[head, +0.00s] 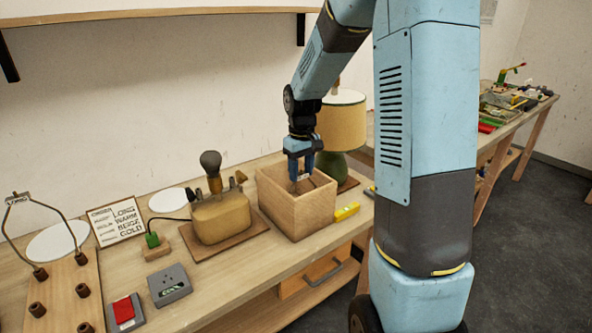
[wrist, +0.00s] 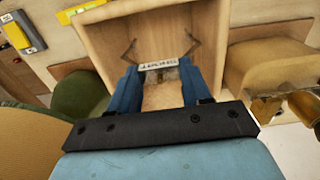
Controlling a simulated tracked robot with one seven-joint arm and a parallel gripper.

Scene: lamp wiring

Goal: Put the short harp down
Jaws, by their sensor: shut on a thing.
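My gripper (head: 301,170) points down at the open wooden box (head: 281,211) on the bench. It is shut on the short harp, a thin dark wire frame with a white tag (wrist: 158,65) that reads SHORT upside down in the wrist view. The tag sits between my blue fingertips (wrist: 165,77), with wire arms spreading to both sides inside the outline of the box (wrist: 97,42). I cannot tell whether the harp touches the box floor. In the head view my fingers and the box wall hide most of it.
A peg board (head: 62,290) at the left holds another harp tagged LONG. A tan lamp base (head: 220,218) with a dark bulb stands left of the box. A shaded green lamp (head: 342,125) stands behind it. A yellow level (head: 347,211) lies to its right.

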